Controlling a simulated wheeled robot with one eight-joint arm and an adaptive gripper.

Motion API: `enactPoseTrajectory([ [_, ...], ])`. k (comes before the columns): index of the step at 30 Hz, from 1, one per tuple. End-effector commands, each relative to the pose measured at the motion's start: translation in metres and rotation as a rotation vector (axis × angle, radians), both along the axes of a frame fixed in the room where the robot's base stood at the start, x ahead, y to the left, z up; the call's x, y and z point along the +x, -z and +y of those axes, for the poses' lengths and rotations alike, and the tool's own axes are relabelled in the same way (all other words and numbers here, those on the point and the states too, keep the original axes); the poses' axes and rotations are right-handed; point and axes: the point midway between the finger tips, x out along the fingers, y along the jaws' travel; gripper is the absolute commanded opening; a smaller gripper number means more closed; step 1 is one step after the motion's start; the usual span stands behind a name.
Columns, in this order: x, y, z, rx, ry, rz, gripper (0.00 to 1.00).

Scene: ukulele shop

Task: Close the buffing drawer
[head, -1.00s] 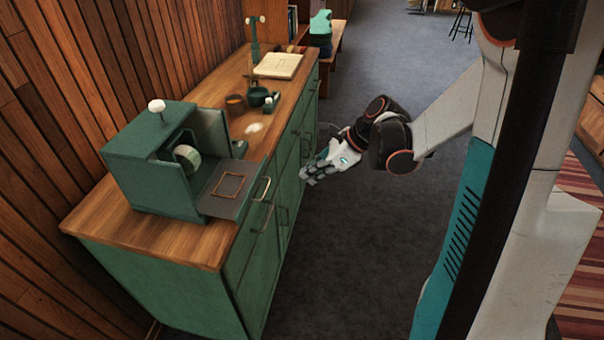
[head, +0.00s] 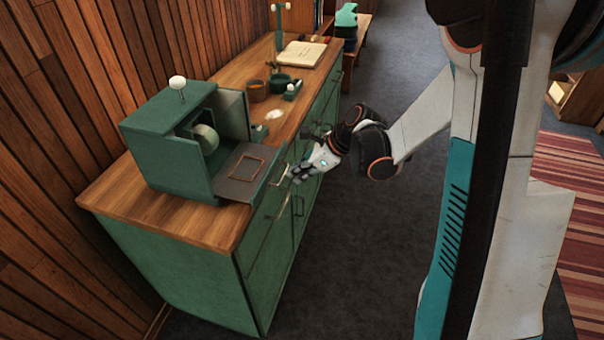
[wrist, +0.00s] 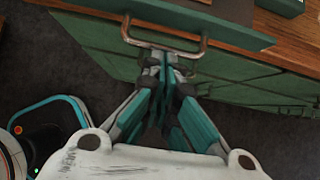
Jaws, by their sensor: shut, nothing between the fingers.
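The buffing drawer (head: 240,178) sticks out to the right from a green box (head: 160,158) on the wooden counter. It is a flat dark tray with an orange rectangular outline, and a metal handle (wrist: 165,44) on its front. My gripper (head: 298,178) is just right of the drawer front, close to the handle. In the wrist view my gripper (wrist: 164,66) is shut and empty, its fingertips at the handle's opening. I cannot tell whether they touch the handle or the drawer front.
The counter (head: 165,212) stands on a green cabinet (head: 185,270) with its own handles below the drawer. A buffing wheel (head: 205,139) shows inside the box. Cups (head: 258,91) and an open book (head: 302,54) lie farther back. The carpet (head: 350,250) right of the cabinet is clear.

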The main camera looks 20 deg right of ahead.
Motion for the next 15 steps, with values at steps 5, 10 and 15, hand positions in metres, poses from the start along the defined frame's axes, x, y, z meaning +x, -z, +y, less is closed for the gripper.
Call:
enactPoseTrajectory([
  [5,0.001,0.0,0.001,0.0,0.0,0.0,0.0],
  [10,0.015,0.0,0.021,0.0,-0.005,0.0,0.0],
  [15,0.042,0.001,0.059,-0.002,-0.007,-0.001,0.0],
])
